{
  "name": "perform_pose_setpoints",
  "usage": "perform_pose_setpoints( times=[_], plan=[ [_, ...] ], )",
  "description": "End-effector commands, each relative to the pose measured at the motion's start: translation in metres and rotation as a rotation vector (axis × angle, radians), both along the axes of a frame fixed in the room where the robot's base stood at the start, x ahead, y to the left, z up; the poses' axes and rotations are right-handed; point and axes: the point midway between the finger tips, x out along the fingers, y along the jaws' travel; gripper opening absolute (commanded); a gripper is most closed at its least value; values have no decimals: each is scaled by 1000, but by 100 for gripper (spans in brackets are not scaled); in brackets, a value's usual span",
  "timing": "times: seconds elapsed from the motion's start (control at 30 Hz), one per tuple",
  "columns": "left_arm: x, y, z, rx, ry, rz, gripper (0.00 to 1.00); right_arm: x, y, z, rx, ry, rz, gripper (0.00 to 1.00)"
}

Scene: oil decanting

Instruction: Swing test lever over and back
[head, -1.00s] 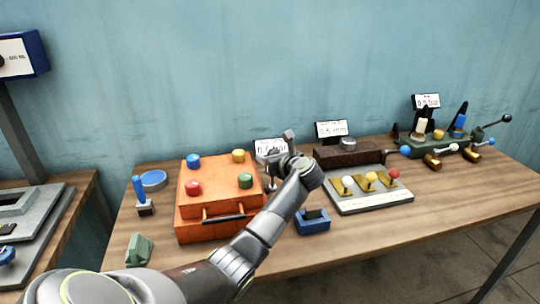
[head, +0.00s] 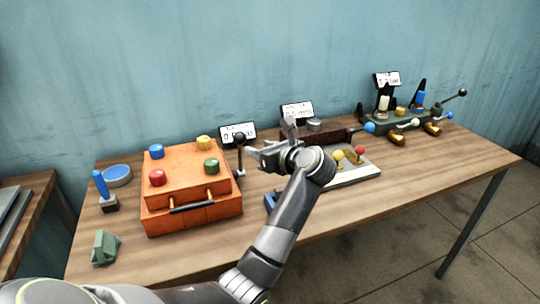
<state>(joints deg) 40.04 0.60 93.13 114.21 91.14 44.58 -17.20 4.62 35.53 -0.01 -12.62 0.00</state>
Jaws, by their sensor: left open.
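An upright lever with a dark ball knob (head: 239,138) stands just behind the right side of the orange case (head: 190,190). My left gripper (head: 269,138) is open and empty, right of this lever. One finger points toward its shaft; I cannot tell whether they touch. Another lever with a dark ball (head: 462,93) slants up to the right from the green unit (head: 405,122) at the far right. No label shows which one is the test lever. My right gripper is out of view.
A panel (head: 350,176) with coloured knobs lies right of my left gripper, partly hidden by it. A blue-handled tool (head: 103,188) and green block (head: 105,247) stand left. The right front table is clear.

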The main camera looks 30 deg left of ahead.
Motion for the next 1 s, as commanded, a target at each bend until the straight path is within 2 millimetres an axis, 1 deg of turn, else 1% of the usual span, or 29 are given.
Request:
perform_pose_setpoints(
  times=[0.03,0.2,0.33,0.6,0.67,0.77,0.87,0.93,0.97,1.0],
  plan=[
    [-4,-9,1,-3,-2,-2,44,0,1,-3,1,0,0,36],
    [-11,-25,6,-1,-1,-1,44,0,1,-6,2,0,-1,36],
    [-14,-31,8,-1,2,0,44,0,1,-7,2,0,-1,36],
    [-14,-31,9,1,1,1,44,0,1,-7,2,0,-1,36],
    [-14,-31,10,3,2,1,36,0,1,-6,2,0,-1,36],
    [-16,-26,18,56,18,6,23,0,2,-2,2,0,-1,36],
    [-22,-16,39,204,72,22,10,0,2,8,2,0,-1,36],
    [-28,-8,61,364,139,44,0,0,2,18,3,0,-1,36],
    [-31,-5,72,444,176,56,0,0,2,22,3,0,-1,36],
    [-34,-4,86,552,231,74,0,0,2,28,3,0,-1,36]
  ],
)
